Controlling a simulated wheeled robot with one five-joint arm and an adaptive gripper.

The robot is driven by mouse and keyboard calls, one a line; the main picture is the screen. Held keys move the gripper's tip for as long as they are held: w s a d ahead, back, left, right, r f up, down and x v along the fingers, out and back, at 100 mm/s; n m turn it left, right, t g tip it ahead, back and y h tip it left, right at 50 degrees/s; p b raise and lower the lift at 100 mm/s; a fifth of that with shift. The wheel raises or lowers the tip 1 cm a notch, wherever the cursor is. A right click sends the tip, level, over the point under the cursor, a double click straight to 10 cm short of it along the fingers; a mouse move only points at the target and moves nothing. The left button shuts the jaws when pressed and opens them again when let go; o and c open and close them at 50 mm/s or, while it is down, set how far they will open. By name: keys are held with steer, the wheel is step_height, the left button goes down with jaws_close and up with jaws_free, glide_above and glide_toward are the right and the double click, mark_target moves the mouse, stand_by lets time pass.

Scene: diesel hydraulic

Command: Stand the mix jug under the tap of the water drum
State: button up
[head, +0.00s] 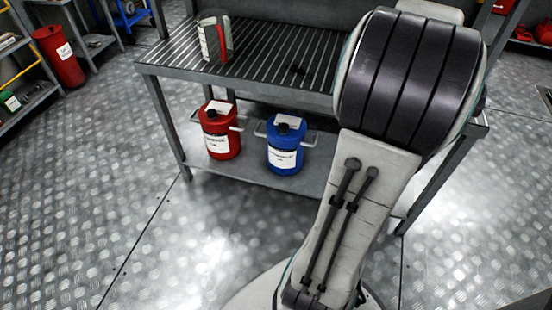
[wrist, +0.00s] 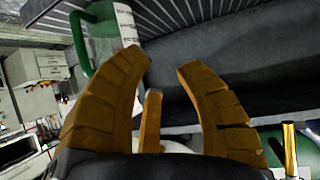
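A small jug (head: 209,40), pale with a red upright part, stands on the slatted bench top in the head view; I take it for the mix jug. My gripper is hidden behind my arm there. In the wrist view my gripper (wrist: 160,75) has its brown fingers spread, with nothing visible between them. A green container with a looped handle (wrist: 80,42) and a white label is beyond the left finger. Another green surface (wrist: 268,142) shows at lower right beside an upright brass-coloured piece (wrist: 289,147); I cannot tell whether this is the water drum and its tap.
The slatted bench top (head: 262,48) is mostly clear left of my arm. A red can (head: 218,130) and a blue can (head: 285,147) stand on its lower shelf (head: 250,170). A red cylinder (head: 58,56) stands at far left. The metal floor (head: 90,200) in front is open.

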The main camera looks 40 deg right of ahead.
steer(key=w+a+f+n+y, duration=0.2)
steer(key=w+a, duration=0.1)
steer(key=a, duration=0.6)
steer(key=w+a+f+n+t+y, duration=0.1)
steer(key=w+a+f+n+y, duration=0.15)
steer(key=a, duration=0.55)
steer(key=w+a+f+n+y, duration=0.1)
steer(key=w+a+n+y, duration=0.15)
steer(key=a, duration=0.65)
steer(key=s+a+f+n+g+y, duration=0.1)
steer(key=s+a+f+n, duration=0.2)
steer(key=a, duration=0.7)
steer(key=s+a+f+n+g+y, duration=0.2)
steer(key=s+a+f+n, duration=0.1)
steer(key=s+a, duration=0.5)
steer(key=shift+a+f+g+y, duration=0.15)
steer(key=shift+a+g+y, duration=0.15)
steer(key=shift+a, duration=0.55)
